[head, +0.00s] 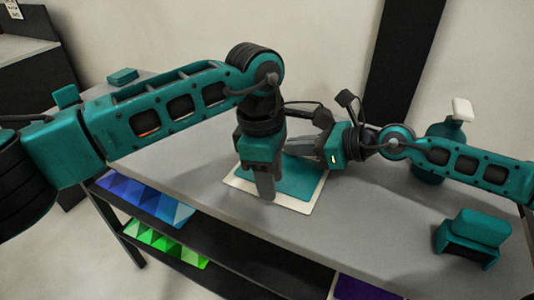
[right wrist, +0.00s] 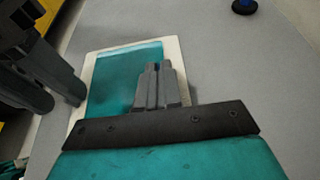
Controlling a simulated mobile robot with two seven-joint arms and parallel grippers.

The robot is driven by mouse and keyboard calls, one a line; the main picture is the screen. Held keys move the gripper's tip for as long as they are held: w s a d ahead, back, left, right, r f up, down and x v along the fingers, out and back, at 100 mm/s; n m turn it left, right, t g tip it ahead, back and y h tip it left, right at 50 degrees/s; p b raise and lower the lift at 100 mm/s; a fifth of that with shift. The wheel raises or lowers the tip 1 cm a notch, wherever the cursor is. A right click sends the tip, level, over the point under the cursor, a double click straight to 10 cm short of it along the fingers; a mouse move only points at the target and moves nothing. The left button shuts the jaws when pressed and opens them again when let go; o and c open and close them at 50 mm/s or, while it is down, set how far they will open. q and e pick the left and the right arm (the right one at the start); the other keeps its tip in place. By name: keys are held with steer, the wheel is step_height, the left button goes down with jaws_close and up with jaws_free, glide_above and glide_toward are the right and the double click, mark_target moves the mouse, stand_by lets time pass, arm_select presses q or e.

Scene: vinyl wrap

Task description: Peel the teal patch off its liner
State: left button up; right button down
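The teal patch (head: 298,178) lies on its white liner (head: 296,206) on the grey table. In the right wrist view the patch (right wrist: 112,82) looks flat on the liner (right wrist: 90,68), with pale liner showing around its edges. My left gripper (head: 266,194) points down at the front left part of the liner and hides some of the patch. Whether its fingers are closed is unclear. My right gripper (head: 318,150) reaches in from the right over the back of the patch. In its wrist view the fingers (right wrist: 158,68) are close together over the patch; nothing is clearly held.
A teal and black block-like item (head: 474,236) stands at the table's right front. A teal container with a white top (head: 461,110) stands behind my right arm. A small teal box (head: 122,76) lies at the far left. Coloured sheets (head: 150,200) sit on shelves below.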

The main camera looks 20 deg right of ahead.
arm_select(q)
steer(key=shift+f, duration=0.7)
steer(key=shift+c, duration=0.4)
jaws_close()
arm_select(e)
steer(key=shift+r, duration=0.7)
stand_by(0.4)
step_height(320, 180, up, 7)
stand_by(1.2)
steer(key=shift+f, duration=0.1)
arm_select(q)
jaws_free()
steer(key=shift+d, duration=0.1)
arm_select(e)
steer(key=shift+s+a, duration=0.1)
steer(key=shift+a, duration=0.05)
